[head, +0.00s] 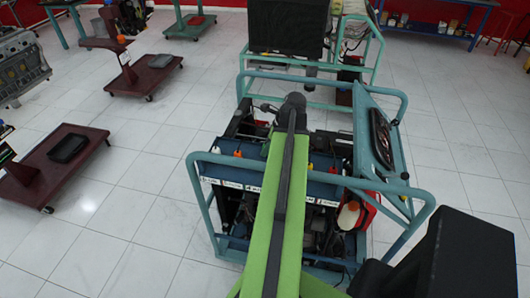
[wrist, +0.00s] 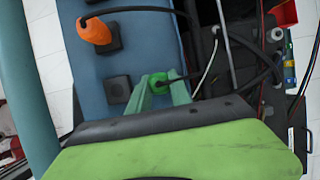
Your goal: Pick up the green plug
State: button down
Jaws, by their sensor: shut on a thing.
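The green plug (wrist: 161,79) shows in the wrist view, with a black cable running from it to the right. My gripper (wrist: 165,88) has its two green fingers shut on the plug. The plug lies over the blue panel (wrist: 140,62), near its right edge; I cannot tell whether it is seated in a socket or clear of it. In the head view my arm covers the plug, and my gripper (head: 292,103) is over the engine trainer.
An orange plug (wrist: 95,32) sits in a black socket at the panel's upper left. A black socket (wrist: 117,88) below it is empty. Teal frame tubes (head: 215,160) surround the trainer. A red funnel-like part (wrist: 284,12) is at the right. White tiled floor (head: 110,200) lies open left.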

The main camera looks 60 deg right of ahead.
jog(key=shift+r, duration=0.1)
jog(key=r+p, duration=0.3)
jog(key=d+r+p, duration=0.1)
jog(key=r+p, duration=0.1)
jog(key=shift+s+r, duration=0.15)
jog(key=shift+s, duration=0.1)
jog(key=s+d+r+p, duration=0.5)
jog(key=d+p, duration=0.1)
jog(key=d, duration=0.3)
jog(key=shift+d+r, duration=0.15)
jog(key=shift+r, duration=0.15)
